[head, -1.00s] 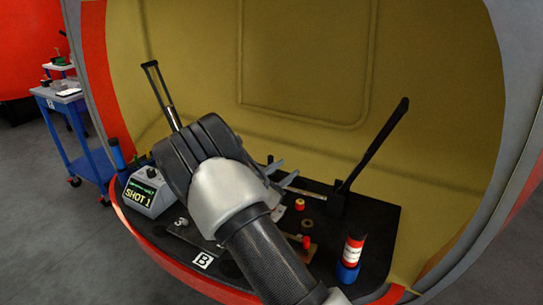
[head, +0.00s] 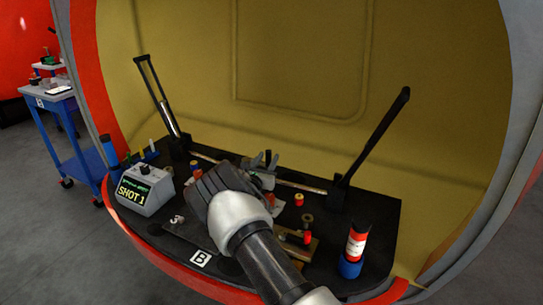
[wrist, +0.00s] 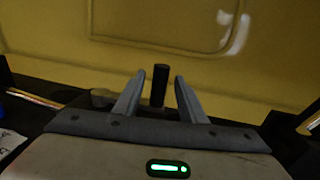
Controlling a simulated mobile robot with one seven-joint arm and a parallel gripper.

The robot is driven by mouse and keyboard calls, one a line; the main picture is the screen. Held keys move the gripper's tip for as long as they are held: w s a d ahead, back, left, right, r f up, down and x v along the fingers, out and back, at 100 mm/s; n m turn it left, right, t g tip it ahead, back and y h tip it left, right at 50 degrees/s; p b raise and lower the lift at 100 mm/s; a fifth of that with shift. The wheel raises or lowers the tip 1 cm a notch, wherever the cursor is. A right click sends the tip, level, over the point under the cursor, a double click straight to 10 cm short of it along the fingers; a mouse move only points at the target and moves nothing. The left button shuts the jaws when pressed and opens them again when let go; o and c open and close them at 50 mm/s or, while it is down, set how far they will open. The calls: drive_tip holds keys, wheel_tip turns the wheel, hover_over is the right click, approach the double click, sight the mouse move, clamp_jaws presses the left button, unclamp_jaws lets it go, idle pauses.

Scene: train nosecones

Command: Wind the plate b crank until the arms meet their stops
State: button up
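Plate b, a black deck marked with a white B label (head: 200,259), lies inside the yellow-lined nosecone. Two black arms rise from it: the left arm (head: 147,78) leans left and the right arm (head: 372,146) leans right. My gripper (head: 265,159) is over the middle of the plate, its two grey fingers apart. In the wrist view a dark upright peg (wrist: 160,84), which looks like the crank's handle, stands between the fingers (wrist: 158,98) with a gap on each side.
A grey box reading SHOT 1 (head: 146,190) stands at the plate's left. A red, white and blue canister (head: 354,248) stands at the front right. Small red and brass parts lie right of my wrist. A blue cart (head: 83,147) stands outside, left.

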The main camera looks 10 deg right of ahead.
drive_tip(key=shift+b+x, duration=0.5)
drive_tip(key=shift+x, duration=2.15)
clamp_jaws()
